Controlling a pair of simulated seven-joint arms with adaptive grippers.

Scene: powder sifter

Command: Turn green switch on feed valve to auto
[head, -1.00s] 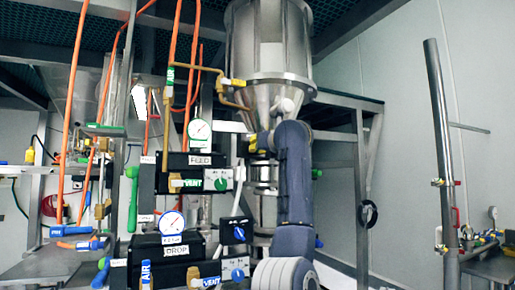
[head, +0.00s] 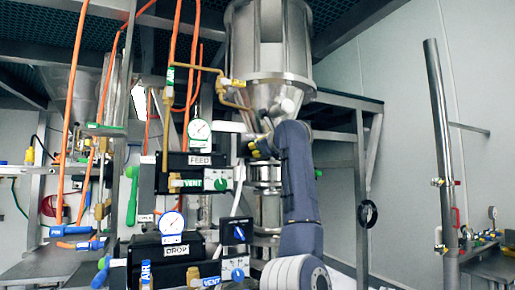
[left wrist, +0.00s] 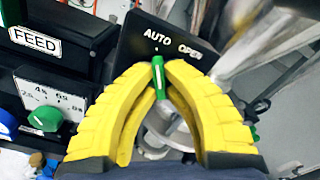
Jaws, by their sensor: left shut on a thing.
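The green switch (left wrist: 158,80) sits on a dark plate (left wrist: 178,38) lettered AUTO and OPEN, beside the FEED box, in the left wrist view. Its white line points up to the dot under AUTO. My left gripper (left wrist: 161,72) has its yellow fingertips shut on the switch, one on each side. In the head view my left gripper (head: 252,148) is just right of the black FEED box (head: 175,163), partly behind my blue arm. The switch cannot be made out there. My right gripper is not in view.
A green knob (left wrist: 46,117) on a numbered dial lies left of my fingers. Below the FEED box is the DROP box (head: 150,250) with a blue knob (head: 239,234). A steel hopper (head: 268,40) stands above. Pipes and orange hoses crowd the left.

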